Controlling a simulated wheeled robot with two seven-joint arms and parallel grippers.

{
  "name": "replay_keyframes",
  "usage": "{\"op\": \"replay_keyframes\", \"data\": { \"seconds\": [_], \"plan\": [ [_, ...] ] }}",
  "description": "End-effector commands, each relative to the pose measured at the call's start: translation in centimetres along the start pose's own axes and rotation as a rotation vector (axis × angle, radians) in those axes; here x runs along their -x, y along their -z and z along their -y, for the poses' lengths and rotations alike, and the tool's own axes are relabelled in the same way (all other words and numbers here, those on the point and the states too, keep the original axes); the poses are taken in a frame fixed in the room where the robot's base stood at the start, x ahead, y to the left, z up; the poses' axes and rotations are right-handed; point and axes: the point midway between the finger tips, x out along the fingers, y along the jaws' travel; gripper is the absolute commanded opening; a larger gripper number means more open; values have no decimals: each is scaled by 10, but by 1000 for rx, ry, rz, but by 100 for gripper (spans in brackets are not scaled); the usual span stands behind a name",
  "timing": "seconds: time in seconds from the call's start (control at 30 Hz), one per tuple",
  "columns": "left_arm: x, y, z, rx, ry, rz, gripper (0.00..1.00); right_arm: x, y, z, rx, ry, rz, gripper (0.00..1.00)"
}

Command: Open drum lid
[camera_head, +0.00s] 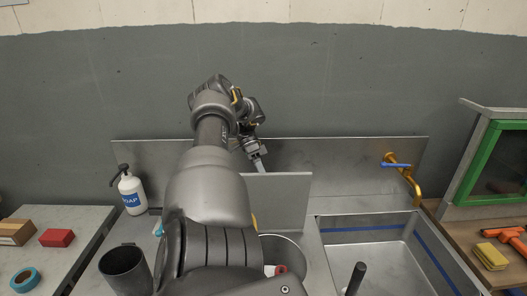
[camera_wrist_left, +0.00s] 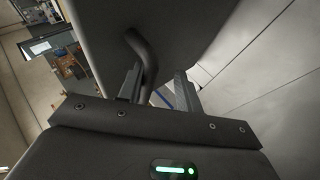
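A flat grey lid panel (camera_head: 285,192) stands upright behind a round drum opening (camera_head: 292,252); something red and white shows inside. My left arm reaches up over the middle of the head view and hides part of the lid and drum. My left gripper (camera_head: 260,164) is at the lid's upper left edge. In the left wrist view, its fingers (camera_wrist_left: 158,88) are apart, with a curved grey handle (camera_wrist_left: 140,48) on the lid (camera_wrist_left: 185,30) beside the left finger, reaching into the gap. Whether they touch is unclear. My right gripper is not in view.
A metal sink (camera_head: 375,255) with a yellow tap (camera_head: 408,180) lies to the right. A white soap bottle (camera_head: 131,190) and a dark cylindrical cup (camera_head: 124,268) stand to the left. A grey backsplash (camera_head: 345,165) rises behind. A black rod (camera_head: 355,280) stands near the front.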

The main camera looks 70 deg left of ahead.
Motion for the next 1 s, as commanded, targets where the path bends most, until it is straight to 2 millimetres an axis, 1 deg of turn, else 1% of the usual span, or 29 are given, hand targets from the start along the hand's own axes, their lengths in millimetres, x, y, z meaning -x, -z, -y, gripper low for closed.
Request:
{"op": "replay_keyframes", "data": {
  "seconds": [0.37,0.47,0.57,0.8,0.9,1.0],
  "plan": [
    [3,2,-2,-3,1,-3,34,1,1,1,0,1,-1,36],
    [7,2,-1,-1,3,-2,34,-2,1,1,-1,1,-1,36],
    [20,1,0,-1,6,0,34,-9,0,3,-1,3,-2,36],
    [59,1,-2,-2,8,-1,34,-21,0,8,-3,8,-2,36],
    [70,1,-3,-2,6,-3,34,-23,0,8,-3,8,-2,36],
    [76,2,-4,-4,4,-2,34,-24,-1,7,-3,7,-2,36]
  ]
}}
